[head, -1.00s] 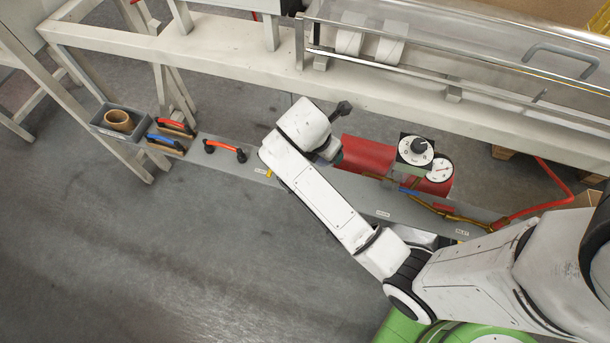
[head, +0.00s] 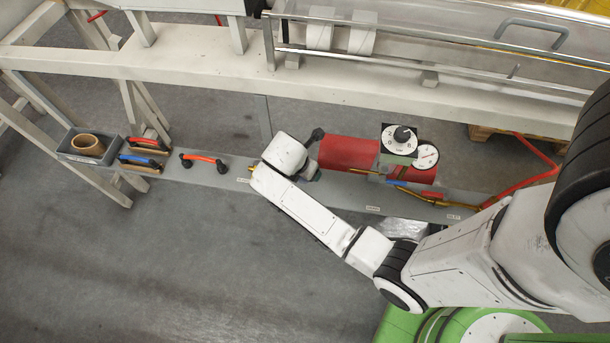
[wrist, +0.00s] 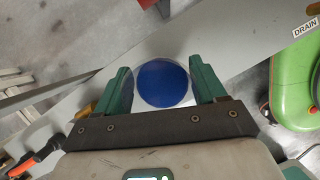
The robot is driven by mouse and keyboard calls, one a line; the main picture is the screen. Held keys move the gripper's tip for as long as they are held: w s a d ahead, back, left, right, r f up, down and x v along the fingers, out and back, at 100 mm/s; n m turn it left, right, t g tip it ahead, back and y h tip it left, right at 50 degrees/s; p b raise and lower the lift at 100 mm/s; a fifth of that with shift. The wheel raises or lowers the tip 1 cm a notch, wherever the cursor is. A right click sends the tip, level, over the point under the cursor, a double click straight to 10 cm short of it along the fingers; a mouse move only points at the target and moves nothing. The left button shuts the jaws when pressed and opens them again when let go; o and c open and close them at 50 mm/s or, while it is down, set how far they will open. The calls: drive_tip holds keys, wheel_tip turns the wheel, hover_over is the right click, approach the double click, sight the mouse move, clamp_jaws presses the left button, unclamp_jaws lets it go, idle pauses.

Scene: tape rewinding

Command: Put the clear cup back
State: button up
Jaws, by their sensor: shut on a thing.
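The clear cup (wrist: 163,83) is in the wrist view, seen end-on as a transparent rim around a round blue area. Whether the blue is liquid or the cup's base I cannot tell. My gripper (wrist: 161,79) is shut on it, with one green finger on each side. In the head view my wrist is over the grey shelf (head: 225,172), left of the red cylinder (head: 345,154). There the cup and fingers are mostly hidden behind my wrist.
A grey bin (head: 64,149) with a brown roll (head: 87,145) and several red- and blue-handled tools lie left along the shelf. A dial (head: 399,138) and a gauge (head: 425,157) sit on the red cylinder. A pale frame beam (head: 180,68) runs behind.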

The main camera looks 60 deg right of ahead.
drive_tip(key=shift+f+b, duration=0.35)
drive_tip(key=shift+f, duration=1.5)
drive_tip(key=shift+f, duration=0.1)
drive_tip(key=o, duration=1.2)
drive_tip(key=shift+c, duration=0.2)
drive_tip(key=p+v, duration=0.2)
drive_tip(key=v, duration=1)
drive_tip(key=s+a+r+m+y, duration=0.2)
drive_tip(key=s+a+m, duration=0.1)
drive_tip(key=s+m, duration=0.4)
drive_tip(key=s+a+r+m+t+y, duration=0.1)
drive_tip(key=s+a+r+m+y, duration=0.1)
drive_tip(key=s+a+m, duration=0.2)
drive_tip(key=s+m, duration=0.3)
drive_tip(key=m, duration=0.3)
drive_tip(key=shift+a+m, duration=0.25)
drive_tip(key=shift+m, duration=0.15)
